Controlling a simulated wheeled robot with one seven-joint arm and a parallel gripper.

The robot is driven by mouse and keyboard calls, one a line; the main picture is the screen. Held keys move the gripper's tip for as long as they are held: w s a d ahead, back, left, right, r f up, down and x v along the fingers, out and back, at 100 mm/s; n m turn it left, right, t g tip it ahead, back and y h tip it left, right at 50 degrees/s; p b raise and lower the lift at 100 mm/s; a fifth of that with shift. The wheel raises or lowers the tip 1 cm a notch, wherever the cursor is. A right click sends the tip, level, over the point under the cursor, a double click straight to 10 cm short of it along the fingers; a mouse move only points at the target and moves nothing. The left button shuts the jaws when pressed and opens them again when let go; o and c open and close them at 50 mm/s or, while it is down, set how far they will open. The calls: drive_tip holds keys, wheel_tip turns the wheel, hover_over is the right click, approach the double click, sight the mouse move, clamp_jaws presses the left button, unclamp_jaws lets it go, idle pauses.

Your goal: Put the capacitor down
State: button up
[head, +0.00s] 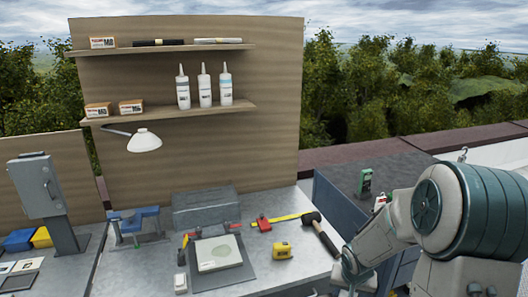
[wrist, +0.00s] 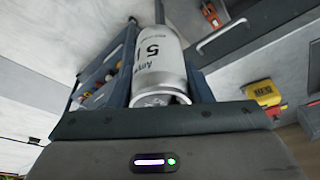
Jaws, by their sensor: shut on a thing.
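The capacitor (wrist: 158,62) is a silver-white cylinder with dark lettering, seen in the wrist view. My gripper (wrist: 162,88) is shut on it, with one dark finger on each side of its body. In the head view, my arm reaches down at the lower right, by the front right of the bench, and I cannot make out the capacitor there.
The grey bench (head: 292,200) carries a dark mat with a pale plate (head: 217,253), a yellow tape measure (head: 282,250), a black-headed hammer (head: 318,232) and a blue vise (head: 138,220). A dark cabinet (head: 345,215) stands right of the bench. A blue tray (wrist: 92,82) shows beside the capacitor.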

drive_tip(key=a+f+n+y, duration=0.1)
drive_tip(key=a+f+n, duration=0.2)
drive_tip(key=a+f, duration=0.4)
drive_tip(key=shift+a+f+n+b, duration=0.3)
drive_tip(key=shift+a+n+b, duration=0.15)
drive_tip(key=shift+a, duration=0.2)
